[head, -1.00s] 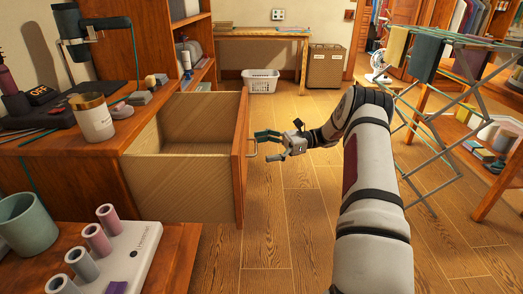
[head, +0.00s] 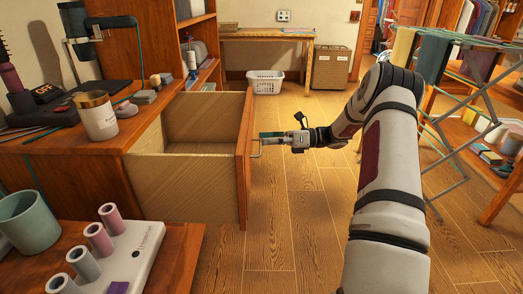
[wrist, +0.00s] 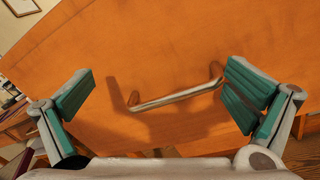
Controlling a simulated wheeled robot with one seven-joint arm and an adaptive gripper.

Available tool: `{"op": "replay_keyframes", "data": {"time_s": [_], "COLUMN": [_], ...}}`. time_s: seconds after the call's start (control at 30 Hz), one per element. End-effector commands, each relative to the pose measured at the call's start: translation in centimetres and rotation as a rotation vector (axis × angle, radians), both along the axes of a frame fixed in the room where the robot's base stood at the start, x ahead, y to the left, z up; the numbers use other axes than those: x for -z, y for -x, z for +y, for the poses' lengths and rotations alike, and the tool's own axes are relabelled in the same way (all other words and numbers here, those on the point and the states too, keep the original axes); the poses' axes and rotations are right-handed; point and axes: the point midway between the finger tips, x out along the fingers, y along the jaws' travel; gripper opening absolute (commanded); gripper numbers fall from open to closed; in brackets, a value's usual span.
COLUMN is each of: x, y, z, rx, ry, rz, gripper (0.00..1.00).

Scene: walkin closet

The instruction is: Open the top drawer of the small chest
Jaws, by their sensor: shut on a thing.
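The small chest (head: 80,163) is orange-brown wood at the left of the head view. Its top drawer (head: 190,184) stands pulled far out, and its pale wooden inside looks empty. The drawer front (head: 245,160) faces right and fills the wrist view (wrist: 180,45). A metal bar handle (head: 256,150) sticks out from it and shows in the wrist view (wrist: 180,99). My gripper (head: 268,138) is at the handle, shut on it. Its teal fingers (wrist: 163,95) stand on either side of the handle; the exact contact is not clear.
A cream jar (head: 97,116) stands on the chest. A green cup (head: 28,220) and a white holder (head: 122,255) with several cylinders stand at the near left. A white basket (head: 264,82) is at the back; a drying rack (head: 450,110) is at right. The floor between is clear.

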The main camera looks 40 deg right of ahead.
Motion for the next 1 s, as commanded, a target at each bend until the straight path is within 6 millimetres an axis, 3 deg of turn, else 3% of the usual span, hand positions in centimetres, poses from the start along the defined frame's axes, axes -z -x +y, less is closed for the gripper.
{"op": "replay_keyframes", "data": {"time_s": [0.03, 0.17, 0.27, 0.43, 0.63, 1.0], "x": [0.2, -0.2, -0.1, 0.4, 0.9, 2.3], "y": [9.3, 9.6, 10.2, 10.5, 10.0, 4.4], "z": [-11.2, -9.5, -8.3, -6.5, -5.8, -2.4], "rx": [0.26, 0.387, 0.466, 0.54, 0.561, 0.559], "ry": [-0.072, -0.273, -0.41, -0.557, -0.597, -0.594], "rz": [0.148, 0.448, 0.635, 0.825, 0.871, 0.869], "gripper": [0.67, 0.57, 0.17, 0.17, 0.17, 0.17]}}
